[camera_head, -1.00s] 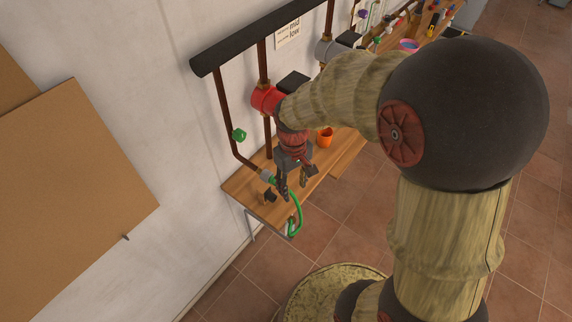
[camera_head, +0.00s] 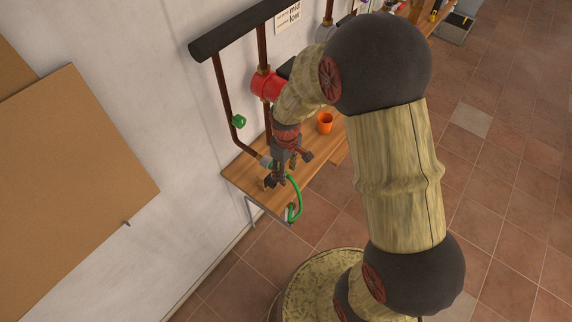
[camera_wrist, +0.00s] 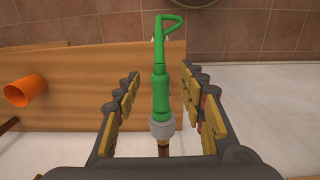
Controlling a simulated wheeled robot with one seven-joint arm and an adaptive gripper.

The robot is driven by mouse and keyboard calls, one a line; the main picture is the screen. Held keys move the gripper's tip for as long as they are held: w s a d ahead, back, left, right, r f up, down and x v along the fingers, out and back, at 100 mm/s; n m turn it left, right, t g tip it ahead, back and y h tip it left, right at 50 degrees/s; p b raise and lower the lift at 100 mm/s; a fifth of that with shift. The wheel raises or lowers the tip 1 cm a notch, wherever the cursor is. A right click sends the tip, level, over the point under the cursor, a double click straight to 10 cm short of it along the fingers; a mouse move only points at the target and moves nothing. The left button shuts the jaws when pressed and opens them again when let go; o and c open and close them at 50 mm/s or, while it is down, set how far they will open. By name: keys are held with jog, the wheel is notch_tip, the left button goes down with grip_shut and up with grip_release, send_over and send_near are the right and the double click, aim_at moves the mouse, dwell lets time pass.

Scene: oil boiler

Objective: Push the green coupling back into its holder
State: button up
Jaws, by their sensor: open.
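The green coupling (camera_wrist: 160,95) shows in the wrist view, with a green hose (camera_wrist: 160,35) running from its far end. Its near end meets a grey collar (camera_wrist: 162,127) at the end of a brown pipe; I cannot tell whether it is fully seated. My gripper (camera_wrist: 160,78) is open, with one finger on each side of the coupling and visible gaps to both. In the head view my gripper (camera_head: 279,180) is low over the bench's near end and mostly hides the coupling. The green hose (camera_head: 298,198) loops beside it there.
The wooden bench (camera_head: 240,172) stands along the white wall. An orange cup (camera_head: 325,122) stands on it, also visible in the wrist view (camera_wrist: 25,90). A green valve knob (camera_head: 239,121) and a red pipe fitting (camera_head: 267,84) are above.

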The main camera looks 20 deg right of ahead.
jog(key=shift+f, duration=0.5)
grip_shut()
dwell(0.4)
